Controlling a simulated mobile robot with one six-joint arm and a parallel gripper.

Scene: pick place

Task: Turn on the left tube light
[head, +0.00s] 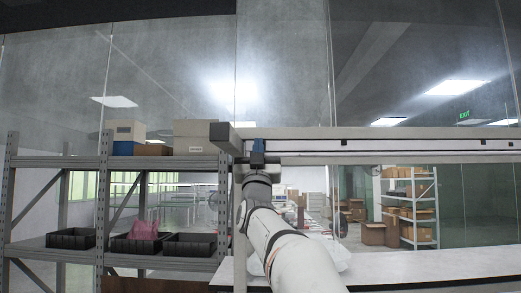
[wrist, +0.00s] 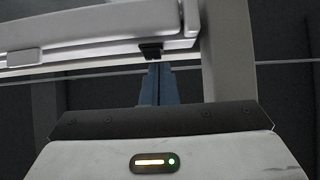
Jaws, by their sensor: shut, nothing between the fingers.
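A long pale tube light fixture (head: 400,145) runs across the right half of the head view, with its left end above my arm. Its underside also shows in the wrist view (wrist: 75,42). A small black switch (wrist: 150,51) sits on its lower edge there. My gripper (head: 257,148) is raised to the fixture's left end. In the wrist view my blue fingers (wrist: 158,70) are shut, empty and point up just below the switch. I cannot tell whether they touch it. I cannot tell whether the tube is lit.
A grey post (wrist: 215,60) stands right of my fingers in the wrist view. A metal shelf (head: 60,163) at left holds boxes and black bins (head: 72,238). A pale bench top (head: 430,266) lies below the fixture. Glass walls and more shelving stand behind.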

